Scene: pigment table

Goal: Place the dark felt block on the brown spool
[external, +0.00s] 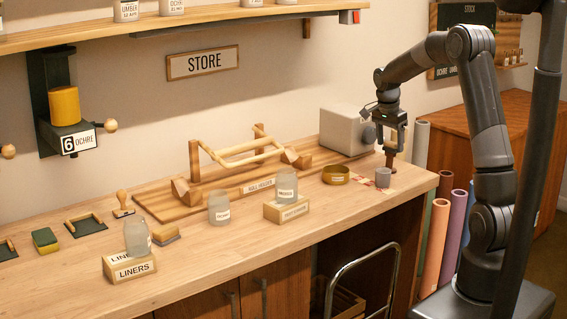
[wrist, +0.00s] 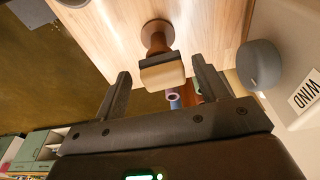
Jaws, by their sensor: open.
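The brown spool (external: 390,159) stands upright near the right end of the bench; it also shows in the wrist view (wrist: 157,38) with its round foot on the wood. A block with a pale wooden body and a dark felt layer (wrist: 162,72) sits on the spool's near end, felt side toward the spool, slightly askew in the picture. It looks like the dark felt block. My gripper (external: 391,128) is open above the spool, and in the wrist view its fingers (wrist: 160,78) stand apart on either side of the block. In the external view my gripper largely hides the block.
A grey box with a knob (external: 345,131) is behind. The bench's right edge is close by.

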